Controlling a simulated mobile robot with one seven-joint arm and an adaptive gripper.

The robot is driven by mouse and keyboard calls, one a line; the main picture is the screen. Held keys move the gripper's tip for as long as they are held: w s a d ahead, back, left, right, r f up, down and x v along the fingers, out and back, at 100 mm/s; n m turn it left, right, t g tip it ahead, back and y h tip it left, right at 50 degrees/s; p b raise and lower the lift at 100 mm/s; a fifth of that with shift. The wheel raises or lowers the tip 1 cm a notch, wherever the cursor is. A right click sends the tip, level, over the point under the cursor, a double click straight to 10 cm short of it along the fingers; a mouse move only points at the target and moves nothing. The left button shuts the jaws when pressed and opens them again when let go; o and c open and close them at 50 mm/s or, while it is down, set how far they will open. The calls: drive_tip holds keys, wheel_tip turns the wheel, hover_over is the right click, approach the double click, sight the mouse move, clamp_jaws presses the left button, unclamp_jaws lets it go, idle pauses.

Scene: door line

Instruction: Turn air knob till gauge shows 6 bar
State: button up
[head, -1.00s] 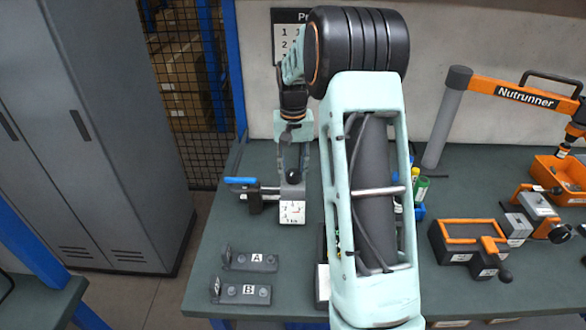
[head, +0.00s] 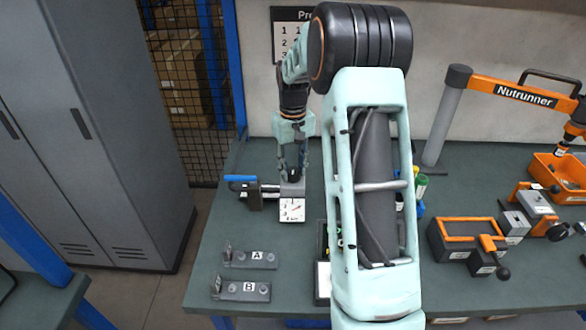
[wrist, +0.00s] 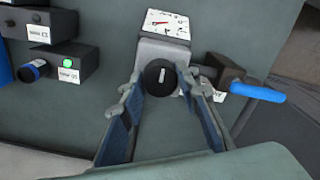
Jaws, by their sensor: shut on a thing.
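The black round air knob (wrist: 161,77) with a pale pointer line sits on the grey regulator block (wrist: 163,52). My gripper (wrist: 162,80) has a finger on each side of the knob and is shut on it. The white square gauge (head: 292,210) is on the block's front side. It also shows in the wrist view (wrist: 166,24), with a red needle; its numbers are too small to read surely.
A blue-handled lever (head: 241,178) lies left of the block. Brackets A (head: 255,260) and B (head: 245,291) are nearer the front. A black box with a green button (wrist: 70,66) stands beside the regulator. Orange fixtures (head: 468,240) occupy the right of the green bench.

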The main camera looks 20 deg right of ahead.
sight(293, 170)
drive_tip(key=o, duration=1.1)
drive_tip(key=shift+o, duration=0.2)
wheel_tip(293, 170, up, 12)
